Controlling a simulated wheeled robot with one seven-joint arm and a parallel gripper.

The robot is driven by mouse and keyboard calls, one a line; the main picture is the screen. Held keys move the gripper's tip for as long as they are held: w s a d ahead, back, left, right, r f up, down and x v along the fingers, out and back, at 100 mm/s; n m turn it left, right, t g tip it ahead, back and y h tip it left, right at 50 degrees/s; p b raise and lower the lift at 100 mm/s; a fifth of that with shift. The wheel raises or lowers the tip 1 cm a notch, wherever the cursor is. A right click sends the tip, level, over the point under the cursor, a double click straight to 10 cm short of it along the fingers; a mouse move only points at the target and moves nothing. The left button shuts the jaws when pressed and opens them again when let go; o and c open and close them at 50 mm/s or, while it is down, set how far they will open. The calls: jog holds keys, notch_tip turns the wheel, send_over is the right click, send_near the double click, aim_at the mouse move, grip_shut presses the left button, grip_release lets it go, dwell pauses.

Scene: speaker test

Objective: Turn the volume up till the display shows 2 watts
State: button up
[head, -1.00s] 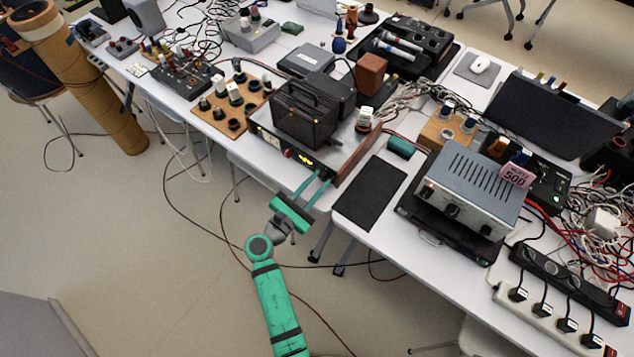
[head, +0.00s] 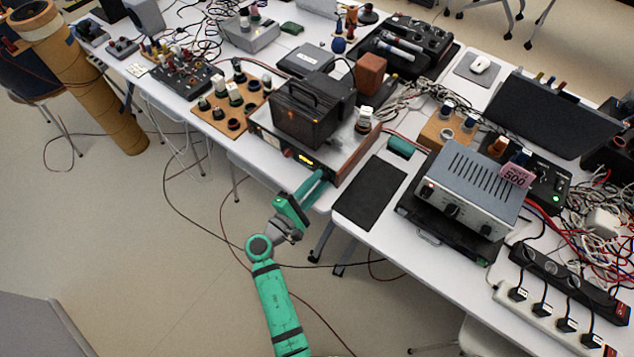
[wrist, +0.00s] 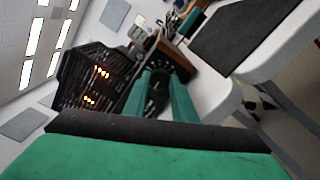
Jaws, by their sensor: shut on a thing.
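The amplifier (head: 348,168) stands near the front edge of the white table, with a black cage, a wooden side and a dark front panel. A small display (head: 304,159) on that panel glows yellow; its figures are too small to read. My gripper (head: 322,177) reaches the right part of the front panel, its green fingers overlapping in the head view. In the wrist view my gripper (wrist: 162,76) has its fingers on either side of a dark round knob (wrist: 158,92) and is shut on it. The knob's marks are unclear. Orange lights (wrist: 98,86) glow inside the cage.
A black mat (head: 371,194) lies right of the amplifier, with a grey box (head: 472,186) beyond it. A wooden board with several knobs (head: 228,108) is on the left. Cables hang below the table; the floor in front is mostly clear.

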jog(key=shift+m, duration=0.6)
jog(key=o, duration=1)
jog(key=shift+o, duration=0.2)
jog(key=v, duration=1.1)
jog(key=shift+d, duration=0.1)
